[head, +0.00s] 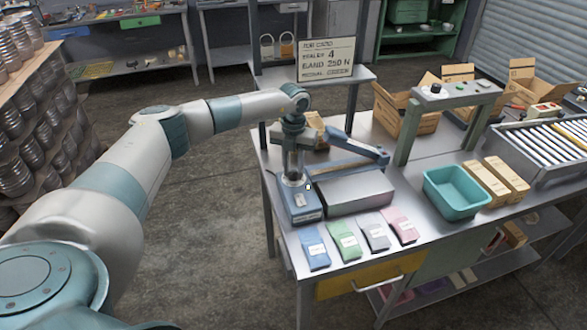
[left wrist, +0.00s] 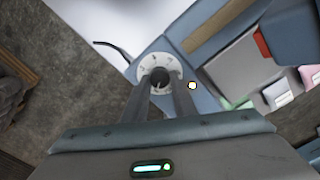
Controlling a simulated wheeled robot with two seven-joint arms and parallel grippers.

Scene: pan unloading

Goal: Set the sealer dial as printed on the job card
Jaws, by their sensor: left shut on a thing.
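The job card (head: 326,60) stands upright behind the bench and reads "SEALER 4" and "BAND 250 N"; its bottom line is hard to read. The blue-grey sealer (head: 300,206) sits at the bench's left end. Its round white dial (left wrist: 145,63) has a dark knob in the middle; the marks are too small to read surely. My left gripper (head: 295,178) points down over the sealer's front left part. In the left wrist view the left gripper (left wrist: 160,88) is shut on the dial knob, partly hiding the dial's lower side. My right gripper is out of view.
Blue, green, grey and pink packets (head: 345,240) lie along the bench front. A teal bin (head: 455,208) and tan boxes stand to the right, beside a roller conveyor (head: 545,140). A small lit lamp (left wrist: 192,85) sits beside the dial. The sealer's long arm (head: 350,162) extends right.

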